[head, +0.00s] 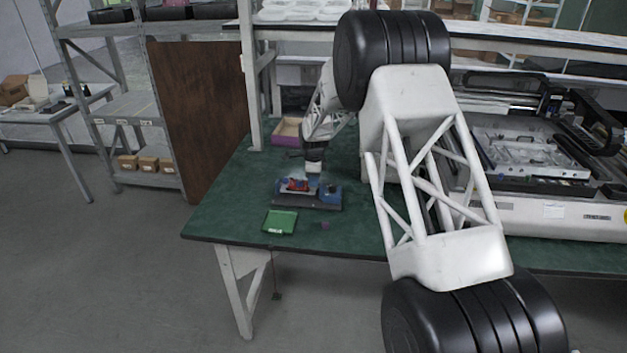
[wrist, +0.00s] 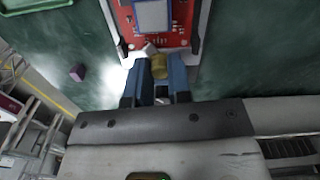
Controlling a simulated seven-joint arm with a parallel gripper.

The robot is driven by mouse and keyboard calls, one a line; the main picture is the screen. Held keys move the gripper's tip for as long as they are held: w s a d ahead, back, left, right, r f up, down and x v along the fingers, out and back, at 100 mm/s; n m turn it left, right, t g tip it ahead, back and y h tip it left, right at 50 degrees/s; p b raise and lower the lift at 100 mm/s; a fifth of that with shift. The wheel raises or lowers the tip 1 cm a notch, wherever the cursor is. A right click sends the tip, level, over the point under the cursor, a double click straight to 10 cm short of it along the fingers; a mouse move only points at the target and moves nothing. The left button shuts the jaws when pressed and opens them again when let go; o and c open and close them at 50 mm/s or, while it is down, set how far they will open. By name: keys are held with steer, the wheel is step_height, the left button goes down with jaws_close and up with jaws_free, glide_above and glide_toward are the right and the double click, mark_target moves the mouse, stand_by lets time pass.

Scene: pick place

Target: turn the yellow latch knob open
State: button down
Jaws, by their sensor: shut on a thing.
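The yellow latch knob (wrist: 159,67) shows in the wrist view at the near edge of a red circuit board (wrist: 172,38). The board sits in a dark fixture with a blue block, and the fixture (head: 322,204) stands on the green table in the head view. My gripper (wrist: 160,76) has its two blue fingers on either side of the knob and is shut on it. The fingers hide part of the knob's sides. In the head view my gripper (head: 313,170) is above the fixture, and the knob is too small to make out there.
A green tray (head: 280,222) lies in front of the fixture, with a small purple cube (wrist: 77,73) near it. A purple-edged box (head: 288,130) stands behind. A large machine (head: 530,170) fills the table's right side. The table's left part is clear.

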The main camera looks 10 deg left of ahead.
steer(key=c, duration=1.3)
jaws_free()
steer(key=shift+c, duration=0.2)
steer(key=shift+r, duration=3.9)
steer(key=shift+o, duration=0.3)
